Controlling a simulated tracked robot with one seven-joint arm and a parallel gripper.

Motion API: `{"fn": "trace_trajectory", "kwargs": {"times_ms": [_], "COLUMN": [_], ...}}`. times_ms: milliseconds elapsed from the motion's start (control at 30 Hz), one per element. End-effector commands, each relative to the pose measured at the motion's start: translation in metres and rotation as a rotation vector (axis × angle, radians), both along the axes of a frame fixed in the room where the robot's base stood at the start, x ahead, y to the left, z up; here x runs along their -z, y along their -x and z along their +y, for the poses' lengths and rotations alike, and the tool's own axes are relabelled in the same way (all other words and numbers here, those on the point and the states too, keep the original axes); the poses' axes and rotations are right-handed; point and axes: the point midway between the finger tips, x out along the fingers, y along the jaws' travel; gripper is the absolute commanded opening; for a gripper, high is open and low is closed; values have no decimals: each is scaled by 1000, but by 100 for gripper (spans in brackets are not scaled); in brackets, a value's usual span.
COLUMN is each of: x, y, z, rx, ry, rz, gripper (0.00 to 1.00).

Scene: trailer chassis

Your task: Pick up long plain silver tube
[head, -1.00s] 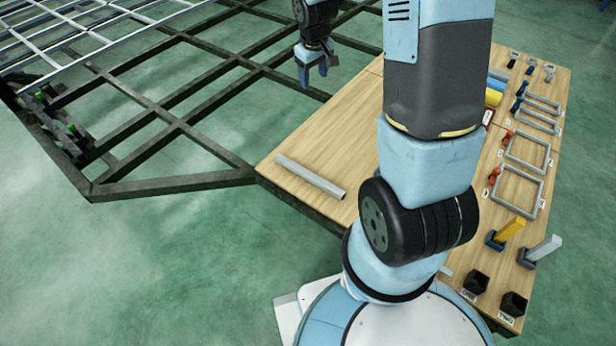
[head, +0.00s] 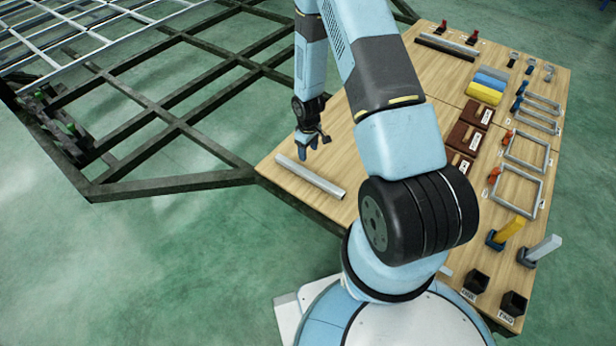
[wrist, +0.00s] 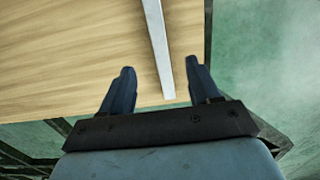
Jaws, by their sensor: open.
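The long plain silver tube (head: 310,176) lies on the wooden table near its front left edge in the head view. In the wrist view the tube (wrist: 158,45) runs from the top edge down to between the finger directions, closer to the right finger. My gripper (head: 314,145) is over the table just behind the tube in the head view, fingers pointing down. In the wrist view my gripper (wrist: 158,82) is open, with nothing held between its two blue fingers. How high the fingers are above the tube I cannot tell exactly.
The wooden table (head: 365,150) is bare around the tube. Brown boxes (head: 464,138), yellow and blue blocks (head: 486,85), grey frames (head: 526,152) and black cups (head: 513,303) stand to the right. The dark chassis frame (head: 170,185) borders the table on the left.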

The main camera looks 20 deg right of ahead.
Motion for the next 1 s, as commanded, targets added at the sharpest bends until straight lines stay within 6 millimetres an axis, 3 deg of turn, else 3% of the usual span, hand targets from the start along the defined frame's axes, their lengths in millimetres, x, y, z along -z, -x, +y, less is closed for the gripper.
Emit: {"fn": "trace_trajectory", "kwargs": {"times_ms": [600, 1000], "x": [79, 105], "y": [1, -1], "z": [1, 0], "rx": [-4, -4], "ry": [-1, -1], "rz": [3, 3], "gripper": [62, 62]}}
